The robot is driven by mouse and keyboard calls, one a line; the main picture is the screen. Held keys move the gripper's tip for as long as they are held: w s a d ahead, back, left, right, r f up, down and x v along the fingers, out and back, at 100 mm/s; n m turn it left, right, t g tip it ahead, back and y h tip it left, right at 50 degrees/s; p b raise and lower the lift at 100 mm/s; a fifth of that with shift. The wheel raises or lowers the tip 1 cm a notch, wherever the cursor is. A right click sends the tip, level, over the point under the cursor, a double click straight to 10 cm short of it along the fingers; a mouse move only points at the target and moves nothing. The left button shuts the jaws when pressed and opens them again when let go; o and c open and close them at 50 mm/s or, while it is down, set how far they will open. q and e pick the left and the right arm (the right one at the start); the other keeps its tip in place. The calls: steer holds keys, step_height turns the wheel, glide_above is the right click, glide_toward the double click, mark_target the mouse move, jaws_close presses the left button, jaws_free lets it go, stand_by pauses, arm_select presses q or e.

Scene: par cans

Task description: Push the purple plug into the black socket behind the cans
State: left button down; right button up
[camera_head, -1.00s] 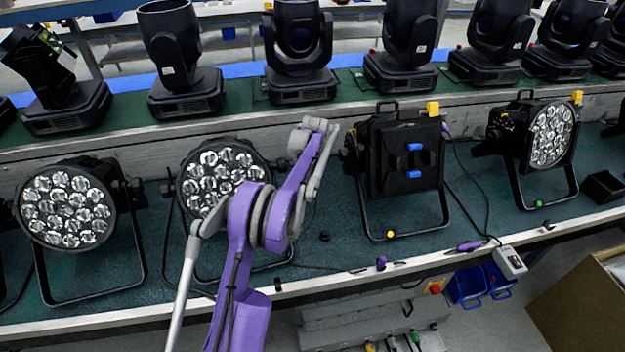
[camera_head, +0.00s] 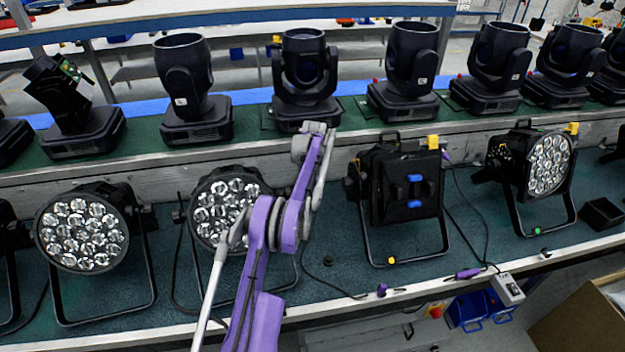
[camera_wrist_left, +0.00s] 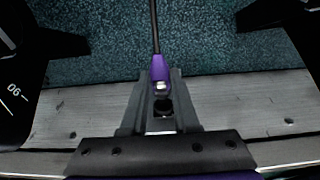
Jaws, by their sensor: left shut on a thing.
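The purple plug (camera_wrist_left: 160,70) shows in the left wrist view, with a black cable running up from it and a pale metallic end facing down the picture. My left gripper (camera_wrist_left: 160,78) is shut on it, with a grey finger on each side. My right gripper is not in view.
Lit-face cans (camera_head: 82,235) stand on the green bench at left, with a black can (camera_head: 405,190) right of my arm. Moving-head lights (camera_head: 185,90) line the raised shelf behind. Another purple connector (camera_head: 467,273) lies near the front edge. Black bodies flank the gripper in the wrist view.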

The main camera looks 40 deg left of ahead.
arm_select(q)
steer(key=shift+w+a+r+p, duration=0.1)
steer(key=shift+w+a+p, duration=0.2)
steer(key=shift+w+a, duration=0.45)
steer(key=shift+f, duration=0.2)
steer(key=shift+s+r, duration=0.1)
steer(key=shift+s, duration=0.1)
steer(key=shift+w+a, duration=0.15)
steer(key=shift+w, duration=0.05)
steer(key=shift+w+a, duration=0.6)
steer(key=shift+a, duration=0.2)
stand_by(2.3)
steer(key=c, duration=0.6)
jaws_free()
